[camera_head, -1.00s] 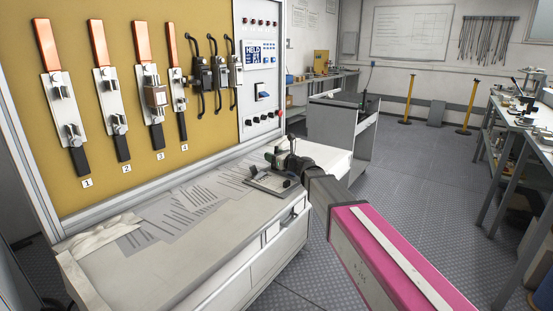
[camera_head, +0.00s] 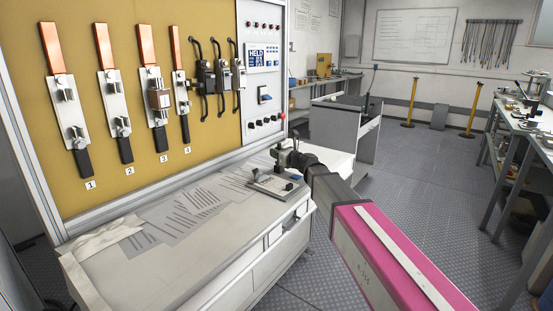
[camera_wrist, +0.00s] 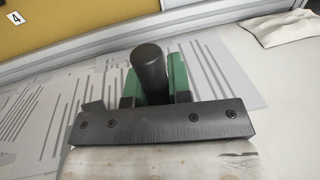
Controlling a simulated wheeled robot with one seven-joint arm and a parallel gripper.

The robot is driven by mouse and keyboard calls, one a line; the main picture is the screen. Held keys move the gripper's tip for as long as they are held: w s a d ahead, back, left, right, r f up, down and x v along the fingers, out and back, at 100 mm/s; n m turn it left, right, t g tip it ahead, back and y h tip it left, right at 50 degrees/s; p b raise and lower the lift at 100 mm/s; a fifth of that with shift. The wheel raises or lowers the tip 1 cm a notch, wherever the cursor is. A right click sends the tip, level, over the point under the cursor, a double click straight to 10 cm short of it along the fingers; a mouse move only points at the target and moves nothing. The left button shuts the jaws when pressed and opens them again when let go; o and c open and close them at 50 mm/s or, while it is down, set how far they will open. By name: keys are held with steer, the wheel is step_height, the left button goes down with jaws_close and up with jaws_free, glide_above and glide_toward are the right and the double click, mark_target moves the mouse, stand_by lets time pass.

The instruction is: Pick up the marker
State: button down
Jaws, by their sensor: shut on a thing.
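The marker (camera_wrist: 149,68) is a dark, thick cylinder in the middle of the wrist view, its rounded end toward the camera. My gripper (camera_wrist: 155,88) has green fingers on both sides of it and is shut on it. In the head view my gripper (camera_head: 281,156) is over the right end of the bench, beside the control panel. The marker is too small there to make out clearly. The lower part of the marker is hidden by the gripper's dark crossbar in the wrist view.
A small grey device (camera_head: 275,187) sits on the bench just below my gripper. Printed papers (camera_head: 190,212) and a crumpled cloth (camera_head: 107,238) lie to the left. The yellow board (camera_head: 130,150) with several switches stands behind the bench.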

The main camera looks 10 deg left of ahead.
steer(key=s+r, duration=0.8)
steer(key=s, duration=0.3)
steer(key=shift+s+d+r, duration=0.15)
steer(key=shift+s+d, duration=0.2)
steer(key=shift+d, duration=0.05)
steer(key=shift+w, duration=0.15)
stand_by(1.0)
